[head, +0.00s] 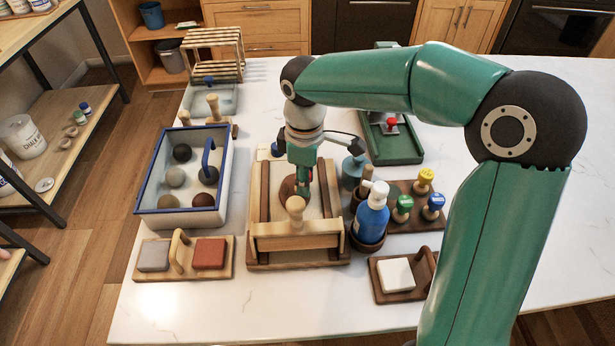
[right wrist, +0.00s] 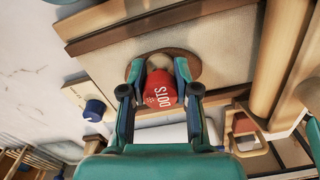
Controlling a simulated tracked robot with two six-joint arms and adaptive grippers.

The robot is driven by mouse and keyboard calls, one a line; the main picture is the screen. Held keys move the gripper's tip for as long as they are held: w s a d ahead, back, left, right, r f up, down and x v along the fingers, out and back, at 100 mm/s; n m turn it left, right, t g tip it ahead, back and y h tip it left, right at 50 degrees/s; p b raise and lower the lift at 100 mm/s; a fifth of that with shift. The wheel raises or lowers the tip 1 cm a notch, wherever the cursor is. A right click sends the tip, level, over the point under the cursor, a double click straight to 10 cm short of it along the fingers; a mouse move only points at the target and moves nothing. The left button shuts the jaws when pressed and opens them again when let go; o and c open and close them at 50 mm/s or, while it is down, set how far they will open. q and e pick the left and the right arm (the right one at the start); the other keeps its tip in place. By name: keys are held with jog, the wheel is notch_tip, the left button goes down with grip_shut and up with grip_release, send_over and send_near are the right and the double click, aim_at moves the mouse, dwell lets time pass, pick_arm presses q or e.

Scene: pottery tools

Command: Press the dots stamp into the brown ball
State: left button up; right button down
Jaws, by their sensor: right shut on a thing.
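My right gripper (head: 303,186) is shut on the dots stamp, whose red cap marked DOTS (right wrist: 161,90) shows between the fingers in the right wrist view. The stamp points down over a brown, flattened, round piece of clay (head: 287,189) on the canvas of the wooden board (head: 325,200). The clay also shows beyond the fingertips in the right wrist view (right wrist: 208,67). The fingers and cap hide the stamp's lower end, so I cannot tell whether it touches the clay. My left gripper is not in view.
A wooden roller frame (head: 295,236) spans the board's front. A blue bottle (head: 371,215) stands close on the right, beside a rack (head: 420,215) of yellow, green and blue stamps. A blue-rimmed tray (head: 152,170) with several balls stands left.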

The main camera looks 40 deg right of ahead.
notch_tip(320, 180, up, 6)
jog(key=p, duration=0.5)
jog(key=shift+f, duration=0.1)
dwell(0.8)
